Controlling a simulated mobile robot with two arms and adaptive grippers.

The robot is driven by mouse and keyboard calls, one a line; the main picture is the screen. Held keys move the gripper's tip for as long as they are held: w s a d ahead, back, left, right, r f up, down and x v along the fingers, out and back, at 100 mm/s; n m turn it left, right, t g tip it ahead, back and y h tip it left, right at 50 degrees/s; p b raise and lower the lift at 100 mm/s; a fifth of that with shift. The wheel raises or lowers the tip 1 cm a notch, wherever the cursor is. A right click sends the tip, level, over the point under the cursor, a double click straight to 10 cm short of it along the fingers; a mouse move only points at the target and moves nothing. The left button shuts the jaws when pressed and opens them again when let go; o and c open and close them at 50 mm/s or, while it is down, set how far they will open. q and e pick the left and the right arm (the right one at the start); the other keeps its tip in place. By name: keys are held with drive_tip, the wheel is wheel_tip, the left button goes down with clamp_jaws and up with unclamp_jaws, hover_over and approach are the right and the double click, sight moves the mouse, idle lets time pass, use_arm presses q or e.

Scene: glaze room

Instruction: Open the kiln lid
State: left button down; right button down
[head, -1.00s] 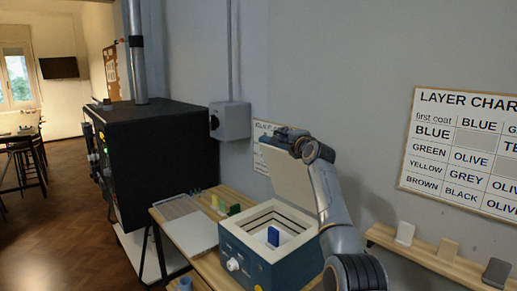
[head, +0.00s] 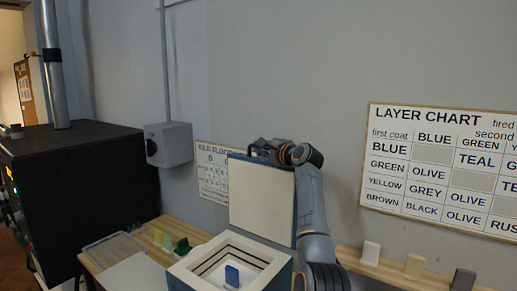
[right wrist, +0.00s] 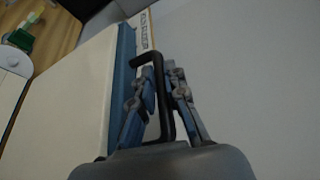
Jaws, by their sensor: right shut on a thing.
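The kiln (head: 283,277) is a blue box with a pale stepped chamber, low in the middle of the head view. Its lid (head: 262,202), cream inside with a blue edge, stands raised and nearly upright at the back of the chamber. A blue tile (head: 232,276) stands inside. My right gripper (head: 262,151) is at the lid's top edge. In the right wrist view my right gripper (right wrist: 157,75) is shut on the black lid handle (right wrist: 165,108), with the cream lid (right wrist: 65,95) to the left. My left gripper is not in view.
The wall with the kiln poster (head: 211,175) is close behind the lid. A wooden table (head: 90,262) with small coloured pieces lies to the left, beside a large black cabinet (head: 90,175). A shelf (head: 395,272) with several tiles runs along the right under the layer chart (head: 440,165).

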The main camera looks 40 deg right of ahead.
drive_tip(key=shift+a, duration=0.15)
drive_tip(key=c, duration=1.4)
unclamp_jaws()
drive_tip(key=shift+o, duration=0.2)
drive_tip(key=shift+s, duration=0.45)
drive_tip(key=s+r, duration=0.1)
drive_tip(key=s, duration=1)
drive_tip(key=shift+a, duration=0.3)
